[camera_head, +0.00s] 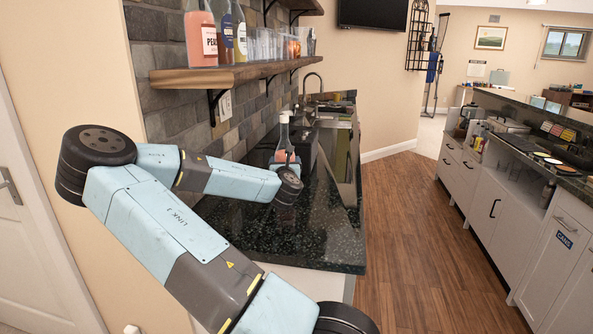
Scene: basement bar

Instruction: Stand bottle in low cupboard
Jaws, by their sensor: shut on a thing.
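A clear bottle (284,137) with a pale top and a reddish lower part stands upright over the dark counter at the left. My arm reaches in from the bottom and bends back toward it. My gripper (285,161) is at the bottle's lower part and is shut on it. My wrist hides the bottle's base, so I cannot tell whether it touches the counter. An open low cupboard (521,188) shows in the white units at the right, across the floor from my arm. Much of its inside is hard to make out.
The dark stone counter (325,225) bears a dark box (304,147) close to the bottle. A wooden wall shelf (235,76) with bottles and glasses hangs above. The wooden floor (428,225) between the counters is clear. A bar top (540,155) runs above the cupboards.

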